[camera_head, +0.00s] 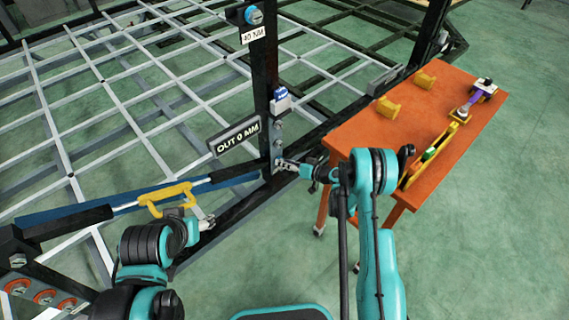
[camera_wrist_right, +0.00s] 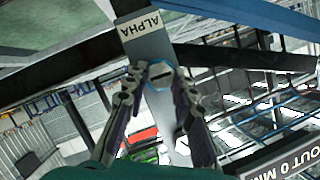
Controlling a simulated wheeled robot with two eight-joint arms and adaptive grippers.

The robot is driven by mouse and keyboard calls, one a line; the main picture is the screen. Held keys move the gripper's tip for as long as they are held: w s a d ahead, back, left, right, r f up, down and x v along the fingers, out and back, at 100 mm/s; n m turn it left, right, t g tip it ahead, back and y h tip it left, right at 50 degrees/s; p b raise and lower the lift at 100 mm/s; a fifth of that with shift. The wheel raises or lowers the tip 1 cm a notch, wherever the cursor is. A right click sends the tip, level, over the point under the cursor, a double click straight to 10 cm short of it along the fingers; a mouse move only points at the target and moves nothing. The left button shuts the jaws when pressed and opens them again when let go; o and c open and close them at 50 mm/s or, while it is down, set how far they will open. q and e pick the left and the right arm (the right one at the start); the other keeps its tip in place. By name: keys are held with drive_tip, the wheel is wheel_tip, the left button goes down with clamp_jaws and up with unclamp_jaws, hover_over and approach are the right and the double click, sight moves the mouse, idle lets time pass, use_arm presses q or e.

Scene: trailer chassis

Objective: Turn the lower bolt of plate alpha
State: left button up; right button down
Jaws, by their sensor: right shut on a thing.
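Plate alpha is a grey strip on the dark upright post; in the right wrist view its ALPHA label (camera_wrist_right: 140,26) shows upside down. Its lower bolt (camera_wrist_right: 158,82) has a hex head and sits between the fingertips of my right gripper (camera_wrist_right: 160,75). In the head view my right gripper (camera_head: 286,165) reaches in from the right to the post's lower part, is shut on the bolt and covers it. Other bolt heads (camera_head: 278,142) show above it. My left gripper (camera_head: 207,223) is below the yellow frame on the strut, apart from the plate; its jaw opening is unclear.
A sign reading OUT 0 MM (camera_head: 234,136) stands left of the post. A blue-and-white device (camera_head: 281,100) is on the post. A yellow frame (camera_head: 166,199) sits on the slanted strut. An orange table (camera_head: 450,150) with yellow blocks and tools stands at right.

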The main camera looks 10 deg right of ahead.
drive_tip(key=shift+w+d+f+m+y, duration=0.1)
drive_tip(key=shift+m+y, duration=0.5)
drive_tip(key=shift+m, duration=0.55)
drive_tip(key=shift+f+m+y, duration=0.1)
drive_tip(key=shift+m+y, duration=0.5)
drive_tip(key=shift+m, duration=0.55)
drive_tip(key=shift+g, duration=0.3)
drive_tip(key=c, duration=1.2)
unclamp_jaws()
drive_tip(key=v, duration=1.2)
drive_tip(key=shift+d+f, duration=0.1)
drive_tip(key=shift+f, duration=0.05)
